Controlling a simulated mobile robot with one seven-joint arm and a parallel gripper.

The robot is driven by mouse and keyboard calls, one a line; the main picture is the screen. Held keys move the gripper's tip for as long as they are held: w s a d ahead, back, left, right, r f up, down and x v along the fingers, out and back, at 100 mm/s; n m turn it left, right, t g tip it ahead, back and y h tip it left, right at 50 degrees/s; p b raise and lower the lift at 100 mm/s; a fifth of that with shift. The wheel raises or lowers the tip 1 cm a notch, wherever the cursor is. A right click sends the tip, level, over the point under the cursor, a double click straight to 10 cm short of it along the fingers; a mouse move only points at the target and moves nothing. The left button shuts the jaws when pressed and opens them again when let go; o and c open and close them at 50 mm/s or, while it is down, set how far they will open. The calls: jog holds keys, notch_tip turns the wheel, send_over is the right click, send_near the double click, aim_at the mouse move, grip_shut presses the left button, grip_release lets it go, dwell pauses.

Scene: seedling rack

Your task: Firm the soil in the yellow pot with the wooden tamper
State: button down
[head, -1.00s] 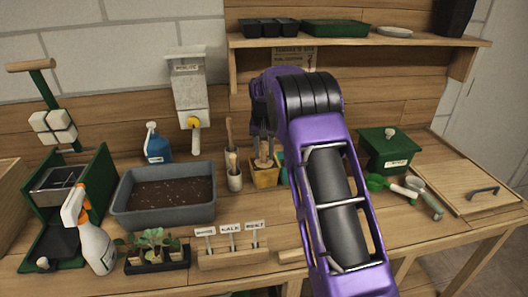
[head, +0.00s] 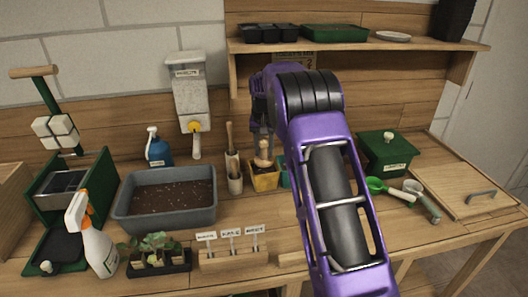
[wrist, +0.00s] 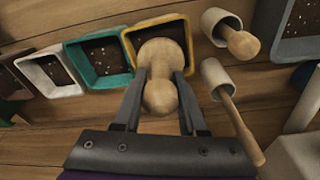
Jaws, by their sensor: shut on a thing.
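The yellow pot (head: 264,181) stands on the bench near the back wall, soil inside it. In the wrist view its yellow rim (wrist: 127,43) frames dark soil. The wooden tamper (head: 264,152) is upright over the pot, its wide foot showing at the pot's mouth. My gripper (head: 263,130) is shut on the tamper's handle. In the wrist view the fingers clasp the tamper (wrist: 160,95) from both sides. The foot hides part of the soil, and I cannot tell whether it touches it.
A teal pot (wrist: 97,62) and a white pot (wrist: 48,73) stand beside the yellow one. Cups with wooden tools (head: 234,172) stand close on its other side. A grey soil tub (head: 165,218) is left. A green box (head: 386,155) and scoops are right. A shelf (head: 355,43) hangs above.

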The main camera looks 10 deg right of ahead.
jog(key=shift+r, duration=3.15)
